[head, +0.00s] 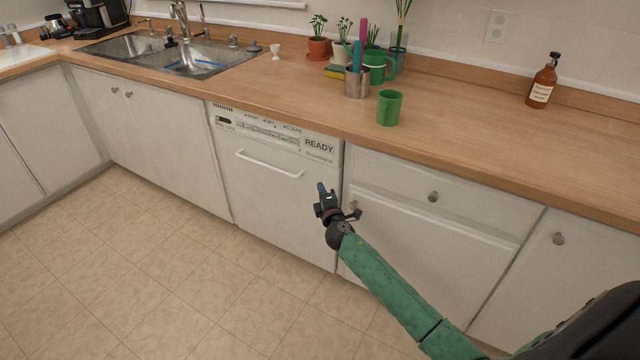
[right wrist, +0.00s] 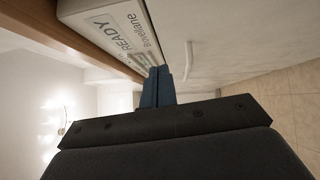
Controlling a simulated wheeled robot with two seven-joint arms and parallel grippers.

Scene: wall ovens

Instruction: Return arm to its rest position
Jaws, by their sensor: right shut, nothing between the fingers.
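My right gripper (head: 322,188) is at the end of the green right arm (head: 385,285), which reaches in from the lower right of the head view. It is in front of the cabinets, close to the right edge of the dishwasher (head: 265,185). In the right wrist view its blue fingers (right wrist: 158,86) are shut together with nothing between them. The dishwasher's READY panel (right wrist: 122,45) shows beyond them. The dishwasher door is closed. My left gripper is not in the head view.
The wooden counter (head: 460,130) runs along the wall above the cabinets. On it are a green mug (head: 389,107), a metal utensil cup (head: 357,84), potted plants (head: 319,47) and a brown bottle (head: 542,82). A sink (head: 170,55) is at the left. The tiled floor (head: 150,270) is clear.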

